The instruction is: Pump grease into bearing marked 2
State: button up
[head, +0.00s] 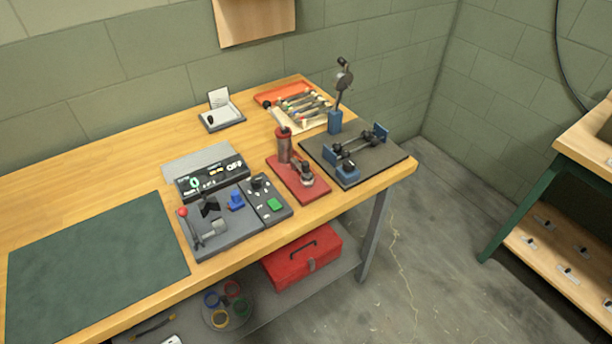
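A red base plate (290,181) on the bench carries an upright dark red cylinder (284,147) with a tilted, black-knobbed lever (273,115), which looks like a grease pump. A small grey metal fitting (307,174) stands on the same plate. To its right, a dark board (375,170) holds blue blocks (347,174) with dark shafts (358,144) between them, possibly the bearings. I cannot read any number on them, so I cannot tell which is marked 2. My gripper is not in view.
A grey control panel (212,178) reading OFF and a fixture with a red-knobbed lever (183,212) stand left of the pump. A tool tray (301,118) and a tall lever on a blue post (335,123) stand behind. The green mat (95,265) is bare. A red toolbox (302,258) sits below.

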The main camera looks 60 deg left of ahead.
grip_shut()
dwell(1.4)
